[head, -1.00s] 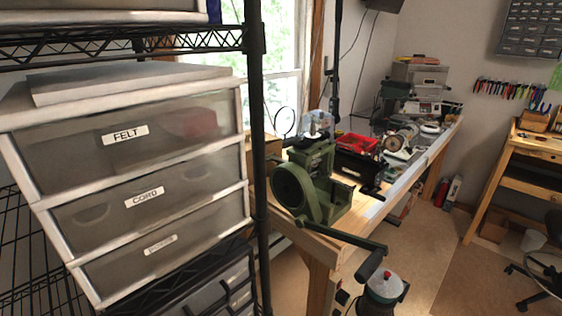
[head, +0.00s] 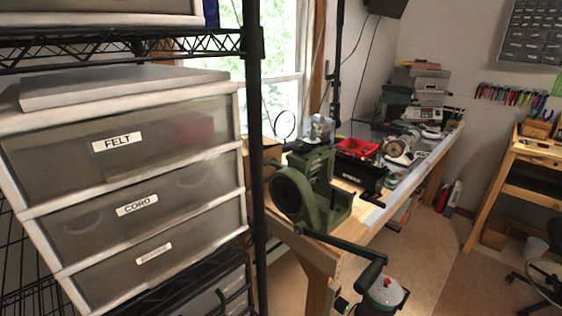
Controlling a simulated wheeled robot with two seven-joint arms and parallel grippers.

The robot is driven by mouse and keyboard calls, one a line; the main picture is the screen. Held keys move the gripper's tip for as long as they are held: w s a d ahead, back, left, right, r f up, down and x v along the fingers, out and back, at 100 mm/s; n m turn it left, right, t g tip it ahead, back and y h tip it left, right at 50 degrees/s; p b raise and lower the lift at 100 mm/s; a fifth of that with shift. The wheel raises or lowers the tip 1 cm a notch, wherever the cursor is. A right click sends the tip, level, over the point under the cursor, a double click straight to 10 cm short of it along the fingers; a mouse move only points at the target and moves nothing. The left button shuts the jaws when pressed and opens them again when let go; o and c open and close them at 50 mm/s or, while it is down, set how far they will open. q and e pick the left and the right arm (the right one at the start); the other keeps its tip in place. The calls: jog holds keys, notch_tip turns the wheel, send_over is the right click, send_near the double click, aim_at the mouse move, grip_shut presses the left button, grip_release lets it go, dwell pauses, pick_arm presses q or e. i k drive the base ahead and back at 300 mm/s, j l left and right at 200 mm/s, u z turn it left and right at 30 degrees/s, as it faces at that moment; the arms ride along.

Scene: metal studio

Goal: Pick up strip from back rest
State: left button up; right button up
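A green rolling mill (head: 290,195) with a hand crank stands at the near end of the wooden workbench (head: 318,254) in the head view. Its crank handle (head: 369,271) hangs out past the bench's front edge. A flat green plate (head: 338,206) projects from the mill's right side. I cannot make out a strip or tell which part is the back rest. Neither of my grippers is in view.
A black wire shelf with labelled drawers (head: 124,182) fills the left; its post (head: 254,120) stands close to the mill. A red tray (head: 356,148) and several tools lie farther along the bench. Floor is free to the right.

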aim_at(275, 163)
jog(key=i+l+u, duration=0.15)
jog(key=i+l, duration=1.1)
